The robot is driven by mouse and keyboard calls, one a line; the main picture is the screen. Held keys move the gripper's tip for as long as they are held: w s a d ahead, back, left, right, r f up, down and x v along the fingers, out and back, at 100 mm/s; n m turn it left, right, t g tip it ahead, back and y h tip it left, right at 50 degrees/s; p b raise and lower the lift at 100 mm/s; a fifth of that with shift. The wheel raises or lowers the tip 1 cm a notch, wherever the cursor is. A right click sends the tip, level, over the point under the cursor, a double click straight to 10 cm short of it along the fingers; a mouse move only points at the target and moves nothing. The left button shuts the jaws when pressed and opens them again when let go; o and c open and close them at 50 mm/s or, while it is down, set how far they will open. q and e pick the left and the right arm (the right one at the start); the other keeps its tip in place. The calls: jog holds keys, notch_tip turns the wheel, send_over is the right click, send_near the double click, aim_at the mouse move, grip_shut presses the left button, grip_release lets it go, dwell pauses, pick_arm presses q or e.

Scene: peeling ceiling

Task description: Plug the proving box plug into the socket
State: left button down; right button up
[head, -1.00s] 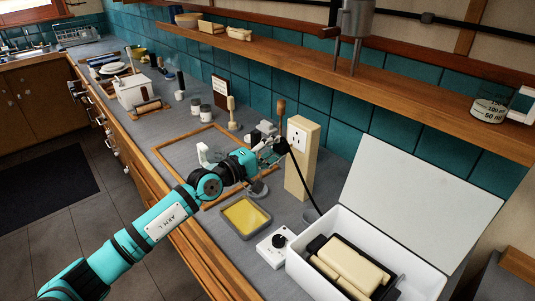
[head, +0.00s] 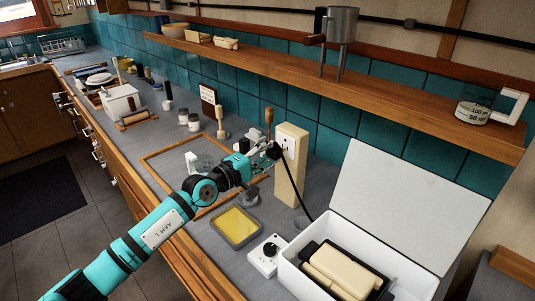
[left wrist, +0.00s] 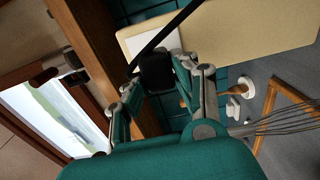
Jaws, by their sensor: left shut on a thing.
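The proving box (head: 412,278) is white with its lid open at the front right, and cream loaf-like shapes lie inside. Its black cord runs up to the black plug (head: 273,152). My left gripper (head: 265,153) is shut on the plug, just in front of the cream post (head: 289,183) that carries the socket (head: 288,143). In the left wrist view the plug (left wrist: 157,70) sits between my fingers, close to the white socket plate (left wrist: 158,42). The plug's front and its prongs are hidden, so I cannot tell whether it touches the socket. My right gripper is not in view.
A white dial box (head: 263,262) and a grey tray with a yellow inside (head: 236,226) lie on the counter below my arm. A wooden frame (head: 166,176) lies behind the arm. A wooden shelf (head: 400,110) runs above the post along the tiled wall.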

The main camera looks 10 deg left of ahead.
pick_arm(q)
jog(key=shift+w+d, duration=0.2)
jog(key=shift+w, duration=0.1)
jog(key=shift+w+d+b, duration=0.15)
jog(key=shift+w+b, duration=0.1)
jog(key=shift+b, duration=0.15)
jog(key=shift+w+d, duration=0.3)
jog(key=shift+w, duration=0.15)
jog(key=shift+w+b, duration=0.15)
jog(key=shift+b, duration=0.15)
jog(key=shift+d, duration=0.1)
jog(key=c, duration=1.4)
grip_release()
jog(key=shift+r, duration=0.1)
jog(key=o, duration=0.5)
jog(key=shift+w+d, duration=0.15)
jog(key=shift+w, duration=0.1)
jog(key=shift+s, duration=0.1)
